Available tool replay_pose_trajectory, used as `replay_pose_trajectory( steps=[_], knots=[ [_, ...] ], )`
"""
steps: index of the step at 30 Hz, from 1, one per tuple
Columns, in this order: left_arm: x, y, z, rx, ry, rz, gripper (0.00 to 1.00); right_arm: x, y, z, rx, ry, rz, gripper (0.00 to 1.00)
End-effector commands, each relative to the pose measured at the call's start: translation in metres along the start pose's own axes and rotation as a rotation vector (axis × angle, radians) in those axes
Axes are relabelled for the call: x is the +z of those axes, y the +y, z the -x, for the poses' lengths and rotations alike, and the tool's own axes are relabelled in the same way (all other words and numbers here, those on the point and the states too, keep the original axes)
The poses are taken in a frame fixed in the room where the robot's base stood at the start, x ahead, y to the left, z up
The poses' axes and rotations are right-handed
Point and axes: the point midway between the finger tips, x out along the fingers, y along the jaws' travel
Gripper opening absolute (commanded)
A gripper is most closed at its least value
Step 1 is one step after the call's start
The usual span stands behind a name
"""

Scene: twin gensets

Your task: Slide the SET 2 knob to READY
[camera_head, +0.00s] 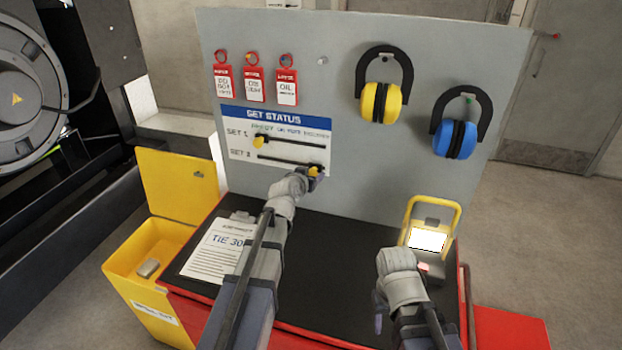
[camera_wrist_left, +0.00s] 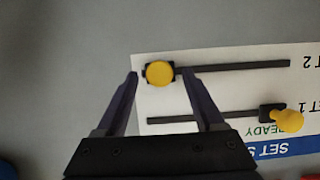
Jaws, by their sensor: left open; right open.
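The SET STATUS card (camera_head: 277,138) is on the grey upright panel, with two dark horizontal slots. The yellow SET 2 knob (camera_head: 314,171) is at the right end of the lower slot. The yellow SET 1 knob (camera_head: 258,141) is at the left end of the upper slot. My left gripper (camera_head: 317,181) is open at the SET 2 knob. In the left wrist view, which is upside down, its fingers (camera_wrist_left: 160,82) stand either side of the SET 2 knob (camera_wrist_left: 159,73); I cannot tell if they touch it. The SET 1 knob (camera_wrist_left: 287,119) is beside READY lettering. My right gripper (camera_head: 379,312) is open, low over the bench.
Yellow earmuffs (camera_head: 381,102) and blue earmuffs (camera_head: 455,139) hang right of the card; red tags (camera_head: 254,84) hang above it. A work lamp (camera_head: 428,238), a paper sheet (camera_head: 212,255) and an open yellow box (camera_head: 150,245) are around the black bench top.

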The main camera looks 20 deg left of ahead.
Motion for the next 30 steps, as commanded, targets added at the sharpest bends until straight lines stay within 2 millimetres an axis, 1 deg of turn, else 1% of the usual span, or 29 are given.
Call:
replay_pose_trajectory(
  steps=[1, 2, 9, 10, 28, 30],
  knots=[
    [0.0006, 0.0, -0.0063, 0.0, 0.0, 0.0, 0.7, -0.0002, -0.0003, -0.003, 0.0, 0.0, 0.0, 0.5],
    [0.0004, 0.0001, -0.0073, 0.0, 0.0, -0.001, 0.7, -0.0002, -0.0003, -0.0031, 0.0, 0.0, 0.0, 0.5],
    [-0.0002, 0.0003, -0.0068, 0.0, 0.0, -0.001, 0.7, -0.0001, -0.0002, -0.0023, 0.0, 0.0, 0.0, 0.5],
    [-0.0002, 0.0003, -0.0067, 0.0, 0.0, -0.001, 0.68, -0.0001, -0.0002, -0.0023, 0.0, 0.0, 0.0, 0.5],
    [-0.0001, 0.0001, -0.0066, 0.0, 0.0, -0.001, 0.0, -0.0001, -0.0002, -0.0024, 0.0, 0.0, 0.0, 0.5],
    [0.0, 0.0001, -0.0066, 0.0, 0.0, -0.001, 0.0, -0.0001, -0.0002, -0.0024, 0.0, 0.0, 0.0, 0.5]
  ],
)
